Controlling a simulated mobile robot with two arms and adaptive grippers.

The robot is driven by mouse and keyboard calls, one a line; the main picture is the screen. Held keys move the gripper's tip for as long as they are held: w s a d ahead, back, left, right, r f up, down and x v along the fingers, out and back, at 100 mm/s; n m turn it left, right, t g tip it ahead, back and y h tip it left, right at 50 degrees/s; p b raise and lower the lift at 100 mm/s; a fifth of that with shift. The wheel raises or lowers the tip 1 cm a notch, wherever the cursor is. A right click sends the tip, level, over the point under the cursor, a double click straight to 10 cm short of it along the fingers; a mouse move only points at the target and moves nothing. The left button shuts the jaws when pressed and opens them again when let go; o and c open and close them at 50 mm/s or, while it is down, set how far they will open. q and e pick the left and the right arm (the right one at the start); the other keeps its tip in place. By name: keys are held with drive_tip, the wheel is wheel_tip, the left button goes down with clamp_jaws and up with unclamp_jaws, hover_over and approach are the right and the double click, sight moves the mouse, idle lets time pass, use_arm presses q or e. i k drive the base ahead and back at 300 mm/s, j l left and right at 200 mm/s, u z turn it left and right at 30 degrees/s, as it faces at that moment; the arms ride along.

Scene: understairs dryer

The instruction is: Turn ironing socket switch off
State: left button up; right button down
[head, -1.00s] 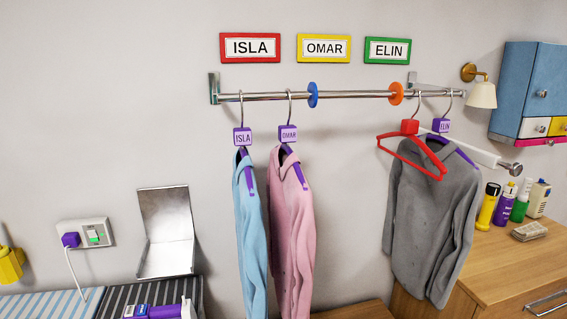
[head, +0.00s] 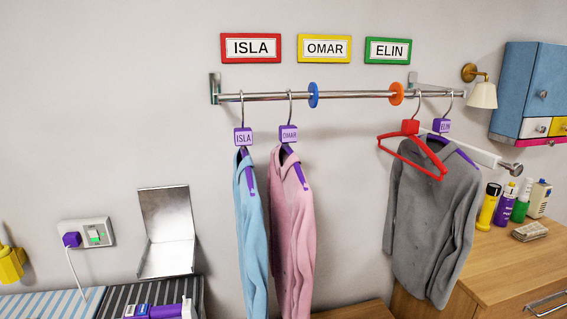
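The ironing socket (head: 86,234) is a pale plate on the wall at the lower left. A purple plug (head: 71,240) sits in its left side, with a white cord hanging down from it. The socket's switch (head: 96,234) is a small rocker with green showing, right of the plug. It is too small to tell its position surely. Neither of my grippers is in the head view.
A metal iron rest (head: 166,232) stands right of the socket. Hanging shirts (head: 292,225) fill the middle. A wooden cabinet (head: 510,260) stands at right. The wall around the socket is clear.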

sight(94, 236)
drive_tip(key=u, duration=1.3)
